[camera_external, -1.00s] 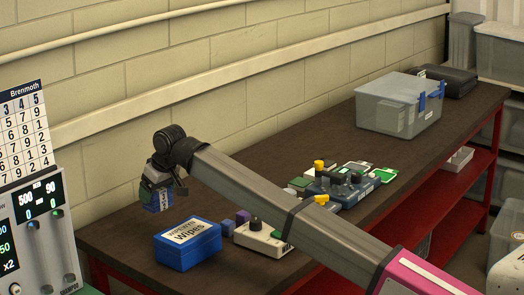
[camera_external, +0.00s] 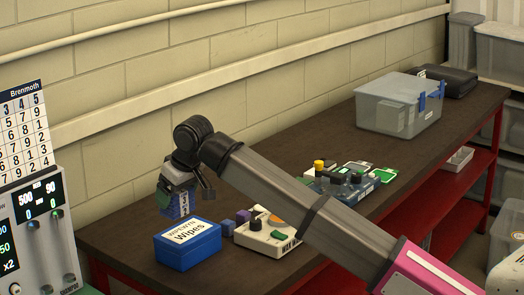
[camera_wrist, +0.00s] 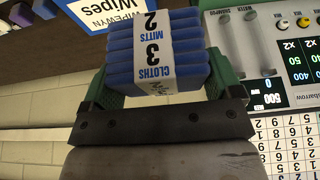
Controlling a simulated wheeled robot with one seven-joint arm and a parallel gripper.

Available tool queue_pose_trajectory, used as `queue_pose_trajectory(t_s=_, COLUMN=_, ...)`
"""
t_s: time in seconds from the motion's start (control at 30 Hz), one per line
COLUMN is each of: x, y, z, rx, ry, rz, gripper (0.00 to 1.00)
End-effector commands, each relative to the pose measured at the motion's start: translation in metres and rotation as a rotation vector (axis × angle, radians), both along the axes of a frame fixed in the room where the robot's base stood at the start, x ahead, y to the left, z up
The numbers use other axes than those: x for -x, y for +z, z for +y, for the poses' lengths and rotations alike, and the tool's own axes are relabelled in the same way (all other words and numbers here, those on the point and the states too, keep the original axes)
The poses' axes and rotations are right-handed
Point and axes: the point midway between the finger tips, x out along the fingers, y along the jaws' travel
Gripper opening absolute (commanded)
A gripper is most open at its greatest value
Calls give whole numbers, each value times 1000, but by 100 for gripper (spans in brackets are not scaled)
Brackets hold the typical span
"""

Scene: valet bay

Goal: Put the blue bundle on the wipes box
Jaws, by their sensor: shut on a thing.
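The blue bundle (camera_wrist: 190,62) is a stack of folded blue cloths with a white paper band; the band reads "CLOTHS" and "MITTS". My gripper (camera_wrist: 158,85) is shut on it, with a green finger at each side. In the external view the bundle (camera_external: 177,203) hangs upright from my gripper (camera_external: 178,184), above the bench and behind the wipes box. The wipes box (camera_external: 190,252) is blue with a white "WIPEWYN Wipes" label on its lid and sits near the bench's front left. In the wrist view part of the wipes box (camera_wrist: 92,14) shows at the top, beside the bundle.
A blue-grey device (camera_external: 345,188) and a clear bin (camera_external: 398,115) stand farther back. A display panel (camera_external: 35,235) stands at left.

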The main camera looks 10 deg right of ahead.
Motion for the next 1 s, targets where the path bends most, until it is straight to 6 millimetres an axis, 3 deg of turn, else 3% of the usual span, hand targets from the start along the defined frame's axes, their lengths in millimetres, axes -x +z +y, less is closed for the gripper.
queue_pose_trajectory(t_s=0.07, x=9, y=2, z=-5, rx=-1, ry=1, rz=-2, gripper=58)
queue_pose_trajectory(t_s=0.17, x=5, y=0, z=-7, rx=0, ry=-1, rz=0, gripper=58)
queue_pose_trajectory(t_s=0.7, x=-91, y=-58, z=-19, rx=1, ry=0, rz=1, gripper=58)
queue_pose_trajectory(t_s=1.0, x=-103, y=-73, z=-22, rx=0, ry=1, rz=0, gripper=58)
